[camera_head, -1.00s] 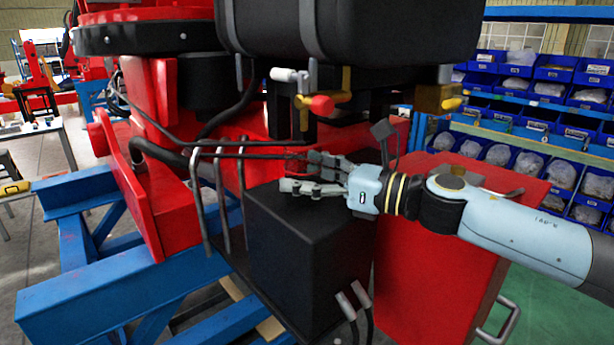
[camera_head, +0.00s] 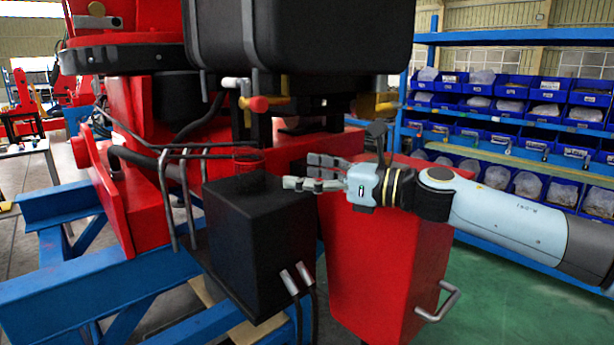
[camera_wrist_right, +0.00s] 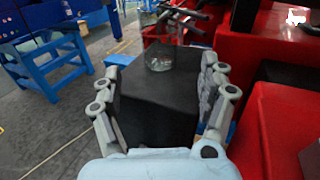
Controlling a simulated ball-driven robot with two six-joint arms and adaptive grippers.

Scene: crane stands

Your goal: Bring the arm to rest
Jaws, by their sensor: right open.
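My right gripper (camera_head: 298,172) is open, with its arm coming in from the right in the head view. Its fingertips are near the right edge of the top of a black box (camera_head: 258,240). My left gripper is not in view.
A red cabinet (camera_head: 370,270) with a metal handle stands below my right forearm. A large black tank (camera_head: 310,35) and valves (camera_head: 258,103) hang above. Bent grey levers (camera_head: 170,200) rise left of the box. Shelves of blue bins (camera_head: 520,130) stand behind; green floor is clear at right.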

